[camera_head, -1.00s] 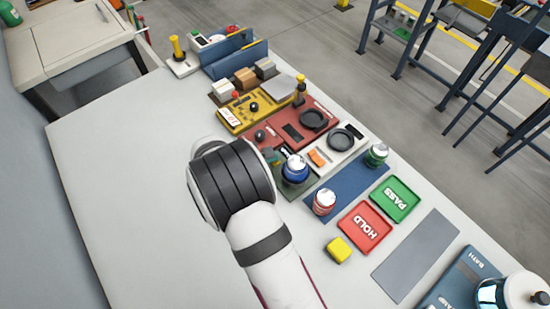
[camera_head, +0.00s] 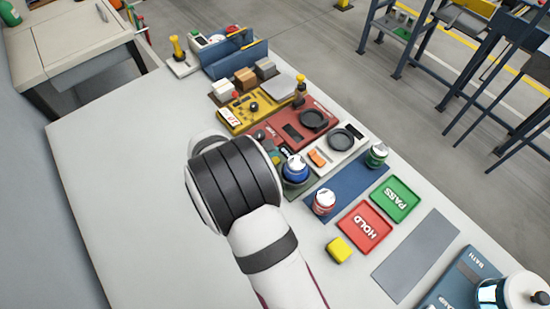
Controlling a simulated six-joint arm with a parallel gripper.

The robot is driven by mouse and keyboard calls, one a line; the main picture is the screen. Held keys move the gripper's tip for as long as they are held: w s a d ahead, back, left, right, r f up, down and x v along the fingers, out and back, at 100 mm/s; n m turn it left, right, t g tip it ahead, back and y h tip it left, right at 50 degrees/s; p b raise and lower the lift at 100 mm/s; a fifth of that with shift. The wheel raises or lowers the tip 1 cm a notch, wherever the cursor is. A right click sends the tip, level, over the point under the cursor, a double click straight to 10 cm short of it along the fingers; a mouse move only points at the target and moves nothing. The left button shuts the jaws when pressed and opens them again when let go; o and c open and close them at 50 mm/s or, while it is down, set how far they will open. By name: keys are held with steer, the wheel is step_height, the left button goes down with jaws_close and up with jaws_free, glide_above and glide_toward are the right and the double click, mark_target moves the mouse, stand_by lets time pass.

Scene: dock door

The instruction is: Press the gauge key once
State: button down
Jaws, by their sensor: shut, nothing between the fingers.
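Several instrument panels stand in a row on the bench. A yellow panel (camera_head: 241,113) has a white label and small knobs. A red panel (camera_head: 288,137) has a dark window and a round black pan (camera_head: 313,120). A white panel (camera_head: 357,150) has a dark window, a round black pan (camera_head: 341,139) and an orange key (camera_head: 317,158). I cannot tell which key is the gauge key, as the lettering is too small. My arm covers the near-left ends of the panels. My gripper is hidden behind my arm, so its contact with any key does not show.
A red HOLD tray (camera_head: 365,248), a green PASS tray (camera_head: 409,198) and a yellow block (camera_head: 338,250) lie to the right. The bench's left side is clear.

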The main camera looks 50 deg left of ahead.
steer(key=shift+r, duration=2.15)
steer(key=w+d+r+m+g+h, duration=0.1)
steer(key=w+d+r+m, duration=0.2)
steer(key=d, duration=0.3)
steer(key=w+d+r+m+g+h, duration=0.1)
steer(key=w+d+r+m+h, duration=0.2)
steer(key=d, duration=0.4)
steer(key=w+d+r+m+g, duration=0.1)
steer(key=w+d+r+m, duration=0.1)
steer(key=w+d+m, duration=0.3)
steer(key=s+d+r+m+g, duration=0.2)
steer(key=s+d+m, duration=0.15)
steer(key=d, duration=0.45)
steer(key=s+d+r+m+g, duration=0.2)
steer(key=d+m, duration=0.3)
steer(key=d, duration=0.4)
steer(key=s+d+m+g+y, duration=0.1)
steer(key=s+d+m+y, duration=0.1)
steer(key=s+m, duration=0.5)
steer(key=s+d+r+m+g+y, duration=0.1)
steer(key=s+d+m+y, duration=0.1)
steer(key=s+d+m, duration=0.2)
steer(key=s+m, duration=0.3)
steer(key=s, duration=0.1)
steer(key=shift+d+y, duration=0.35)
steer(key=shift+y, duration=0.05)
